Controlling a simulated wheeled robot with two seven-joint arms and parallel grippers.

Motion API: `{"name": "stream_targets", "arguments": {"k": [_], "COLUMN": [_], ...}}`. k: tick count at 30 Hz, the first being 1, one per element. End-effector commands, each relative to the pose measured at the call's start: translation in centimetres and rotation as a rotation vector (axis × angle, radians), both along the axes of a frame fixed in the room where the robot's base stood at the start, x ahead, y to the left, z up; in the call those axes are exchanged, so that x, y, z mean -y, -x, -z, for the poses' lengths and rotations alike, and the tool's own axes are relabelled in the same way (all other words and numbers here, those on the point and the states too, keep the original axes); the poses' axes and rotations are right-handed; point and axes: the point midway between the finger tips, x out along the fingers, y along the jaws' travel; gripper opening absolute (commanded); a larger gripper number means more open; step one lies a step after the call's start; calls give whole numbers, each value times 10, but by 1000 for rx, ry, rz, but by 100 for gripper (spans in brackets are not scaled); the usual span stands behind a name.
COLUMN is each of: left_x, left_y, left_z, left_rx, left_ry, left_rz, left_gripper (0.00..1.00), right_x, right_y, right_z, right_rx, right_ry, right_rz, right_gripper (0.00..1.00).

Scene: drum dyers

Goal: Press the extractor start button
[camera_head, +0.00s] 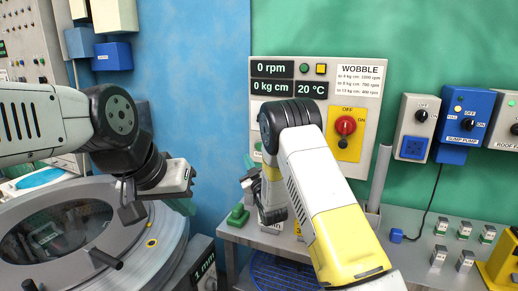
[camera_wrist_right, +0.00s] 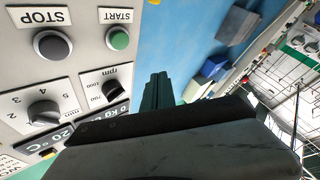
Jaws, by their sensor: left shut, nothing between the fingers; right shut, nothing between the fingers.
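The green round start button (camera_wrist_right: 118,39) sits under a START label on a pale control panel, seen upside down in the right wrist view. My right gripper (camera_wrist_right: 158,78) is shut and empty; its dark fingertips appear just to the right of and below the button in that view. I cannot tell how far they are from the panel. In the head view, the panel (camera_head: 365,95) with rpm displays is partly hidden by my right arm, which covers the start button. My left gripper (camera_head: 131,208) is shut and empty, above the round machine at left.
A dark stop button (camera_wrist_right: 53,45) sits beside the start button, with knobs (camera_wrist_right: 43,113) nearby. Blue and grey switch boxes (camera_head: 467,115) hang further right. A metal bench (camera_head: 410,270) runs below.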

Motion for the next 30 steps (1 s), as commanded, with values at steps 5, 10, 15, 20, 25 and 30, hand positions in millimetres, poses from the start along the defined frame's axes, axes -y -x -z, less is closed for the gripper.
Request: {"name": "stream_targets", "arguments": {"k": [5,10,15,20,25,30], "left_x": [0,0,0,0,0,0], "left_y": [0,0,0,0,0,0], "left_z": [0,0,0,0,0,0], "left_rx": [0,0,0,0,0,0], "left_ry": [0,0,0,0,0,0], "left_rz": [0,0,0,0,0,0], "left_gripper": [0,0,0,0,0,0], "right_x": [0,2,10,18,27,32], "right_y": [0,-5,-22,-44,-64,-77], "right_z": [0,0,0,0,0,0], "right_rx": [-1,-1,0,0,-1,-2], "right_ry": [0,0,0,0,0,-1], "right_rz": [0,2,4,2,3,1], "right_gripper": [0,0,0,0,0,0]}}
